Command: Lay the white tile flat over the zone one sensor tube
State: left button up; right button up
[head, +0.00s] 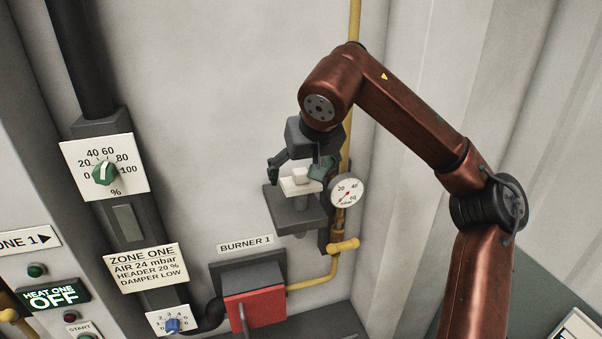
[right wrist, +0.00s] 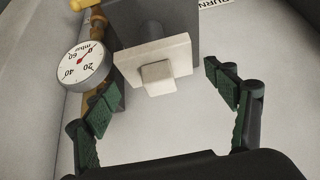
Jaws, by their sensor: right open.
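The white tile (head: 300,187) with a small square knob on top is over a grey bracket (head: 285,208) on the back wall. In the right wrist view the tile (right wrist: 135,62) lies ahead of the fingers, its knob towards me. My right gripper (head: 298,170) is open, with one finger on either side of the knob. In the right wrist view the gripper (right wrist: 162,82) has clear gaps on both sides and holds nothing. A short grey stub shows under the tile; I cannot tell whether it is the sensor tube. My left gripper is out of view.
A pressure gauge (head: 347,193) on a yellow pipe (head: 315,284) stands close right of the bracket. A red burner box (head: 255,309) is below left. A dial panel (head: 104,168) and the zone one sign (head: 147,267) are left. The wall between is bare.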

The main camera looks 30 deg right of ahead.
jog(key=shift+r, duration=0.4)
jog(key=p+v, duration=0.2)
jog(key=v, duration=1)
jog(key=shift+a, duration=0.1)
dwell(0.7)
